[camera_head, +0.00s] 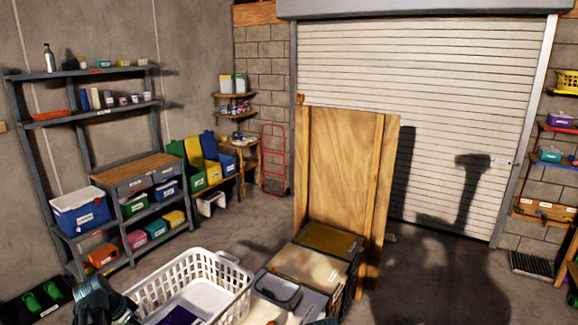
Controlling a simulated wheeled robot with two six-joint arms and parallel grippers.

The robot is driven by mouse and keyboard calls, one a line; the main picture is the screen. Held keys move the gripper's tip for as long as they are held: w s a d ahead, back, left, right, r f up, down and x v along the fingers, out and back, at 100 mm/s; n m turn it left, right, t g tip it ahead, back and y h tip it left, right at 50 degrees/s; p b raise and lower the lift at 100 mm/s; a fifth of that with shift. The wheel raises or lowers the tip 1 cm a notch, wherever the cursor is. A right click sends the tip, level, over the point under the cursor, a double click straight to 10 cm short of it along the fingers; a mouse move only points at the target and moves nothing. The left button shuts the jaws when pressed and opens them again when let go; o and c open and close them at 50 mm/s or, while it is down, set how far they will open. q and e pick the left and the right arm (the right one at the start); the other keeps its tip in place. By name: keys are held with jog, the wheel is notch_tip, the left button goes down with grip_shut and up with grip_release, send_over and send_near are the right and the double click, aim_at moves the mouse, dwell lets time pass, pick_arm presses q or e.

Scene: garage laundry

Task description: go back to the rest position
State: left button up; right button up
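The task names no object. My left gripper (108,302) is a dark shape at the bottom edge of the head view, at the left side of a white laundry basket (235,290). Its fingertips are too small and dark to tell whether it is open or shut, and I see nothing clearly held in it. I cannot make out my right gripper in the view. The basket holds a pale tray (205,298) with something purple (178,317) in it.
Right of the basket stand bins with lids (305,268) before an upright wooden panel (340,165). Grey shelving (75,160) with several bins lines the left wall. A black tray with green shoes (42,298) lies bottom left. The floor (440,270) at right is clear.

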pick_arm(q)
jog(key=s+d+f+g+b, duration=0.1)
jog(key=s+d+f+b, duration=0.2)
jog(key=d, duration=0.9)
jog(key=d+f+g+b, duration=0.25)
jog(key=d+f, duration=0.25)
jog(key=d, duration=0.7)
jog(key=s+d+f+y+b, duration=0.1)
jog(key=s+d+f+b, duration=0.1)
jog(key=s+d, duration=0.3)
jog(key=s+d+f+n+y+b, duration=0.1)
jog(key=s+d+f+y+b, duration=0.1)
jog(key=s+d, duration=0.4)
jog(key=d+f+b, duration=0.1)
jog(key=d+b, duration=0.1)
jog(key=d, duration=0.3)
jog(key=shift+n, duration=0.3)
